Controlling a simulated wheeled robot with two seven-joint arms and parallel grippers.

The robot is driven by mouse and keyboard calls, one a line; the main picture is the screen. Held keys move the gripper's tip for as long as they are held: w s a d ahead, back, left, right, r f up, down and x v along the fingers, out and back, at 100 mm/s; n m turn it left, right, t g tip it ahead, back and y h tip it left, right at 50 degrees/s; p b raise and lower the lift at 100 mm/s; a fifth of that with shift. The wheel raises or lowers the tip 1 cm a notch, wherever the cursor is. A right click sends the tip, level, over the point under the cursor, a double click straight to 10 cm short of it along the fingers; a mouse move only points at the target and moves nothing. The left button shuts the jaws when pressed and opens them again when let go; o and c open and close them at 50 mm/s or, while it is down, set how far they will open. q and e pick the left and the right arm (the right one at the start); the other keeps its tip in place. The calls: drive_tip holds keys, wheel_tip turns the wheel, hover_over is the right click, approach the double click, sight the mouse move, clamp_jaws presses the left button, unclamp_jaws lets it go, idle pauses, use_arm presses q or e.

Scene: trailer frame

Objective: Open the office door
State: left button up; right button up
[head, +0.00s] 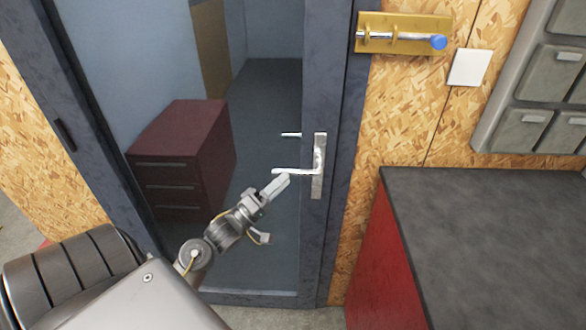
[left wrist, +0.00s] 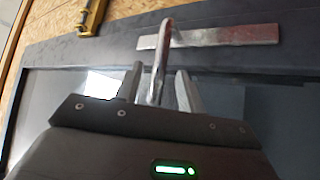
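The office door (head: 313,90) has a dark frame around a large glass pane and looks closed. Its silver lever handle (head: 295,171) points left from a metal plate (head: 318,165) on the door's right side. My left gripper (head: 279,186) is at the lever's free end, just below it in the head view. In the left wrist view the lever (left wrist: 161,60) runs between the two fingers of my left gripper (left wrist: 160,88), with a gap visible on each side, so the fingers are open around it. The handle plate (left wrist: 215,37) also shows there. My right gripper is not in view.
A brass slide bolt (head: 404,34) with a blue knob and a white switch plate (head: 469,67) are on the chipboard wall right of the door. A dark-topped red cabinet (head: 490,240) stands at the right. A dark red drawer unit (head: 180,150) shows behind the glass.

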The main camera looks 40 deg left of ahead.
sight(293, 172)
use_arm(q)
drive_tip(key=p+x, duration=0.1)
drive_tip(key=x, duration=0.4)
drive_tip(key=shift+s, duration=0.1)
clamp_jaws()
